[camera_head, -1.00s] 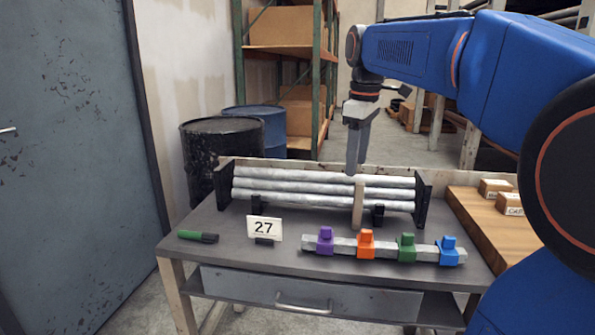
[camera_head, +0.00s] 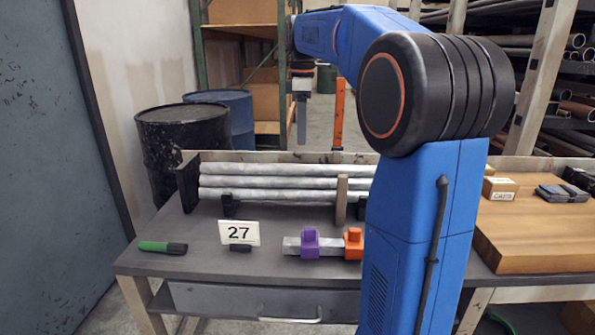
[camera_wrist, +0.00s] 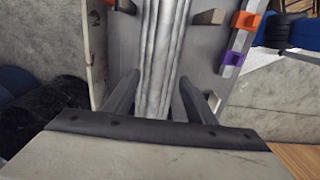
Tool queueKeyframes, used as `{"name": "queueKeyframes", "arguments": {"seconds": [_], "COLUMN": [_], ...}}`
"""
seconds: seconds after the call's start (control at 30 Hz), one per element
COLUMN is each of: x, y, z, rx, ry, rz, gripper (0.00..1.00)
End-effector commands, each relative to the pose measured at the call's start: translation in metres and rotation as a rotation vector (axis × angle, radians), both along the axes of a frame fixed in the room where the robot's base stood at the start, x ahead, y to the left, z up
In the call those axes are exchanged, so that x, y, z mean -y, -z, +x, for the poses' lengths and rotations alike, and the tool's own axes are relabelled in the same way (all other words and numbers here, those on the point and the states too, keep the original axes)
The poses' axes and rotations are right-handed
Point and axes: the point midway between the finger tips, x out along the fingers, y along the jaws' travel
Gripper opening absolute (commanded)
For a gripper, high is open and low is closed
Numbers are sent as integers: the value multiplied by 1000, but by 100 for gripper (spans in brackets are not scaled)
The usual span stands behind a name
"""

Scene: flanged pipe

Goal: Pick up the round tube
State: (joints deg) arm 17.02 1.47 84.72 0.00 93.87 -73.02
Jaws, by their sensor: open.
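Several long, grey round tubes (camera_head: 275,183) lie stacked in a rack with black ends at the back of the table. They also show in the wrist view (camera_wrist: 157,55), running away between my fingers. My gripper (camera_head: 301,138) hangs above and behind the rack in the head view, fingers pointing down. In the wrist view my gripper (camera_wrist: 158,80) has its two fingers apart, one on each side of the tubes, with nothing held. My arm hides the rack's right end in the head view.
A square bar (camera_head: 291,245) with purple (camera_head: 310,242) and orange (camera_head: 353,243) clamps lies in front. A wooden post (camera_head: 341,200) rises before the tubes. A wooden board (camera_head: 535,235) is right; drums (camera_head: 190,140) are behind.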

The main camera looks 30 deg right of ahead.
Motion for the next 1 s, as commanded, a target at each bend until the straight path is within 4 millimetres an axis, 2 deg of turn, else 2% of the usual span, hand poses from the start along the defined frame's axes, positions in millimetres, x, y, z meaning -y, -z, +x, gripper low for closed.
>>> {"name": "queueKeyframes", "arguments": {"seconds": [0.1,0.3,0.53,0.8,1.0], "x": [0,0,0,1,1], "y": [21,48,61,96,108], "z": [-1,0,0,1,2], "rx": [-1,0,0,0,2], "ry": [0,0,1,1,0], "rz": [1,0,0,0,0], "gripper": [51,51,51,51,51]}}
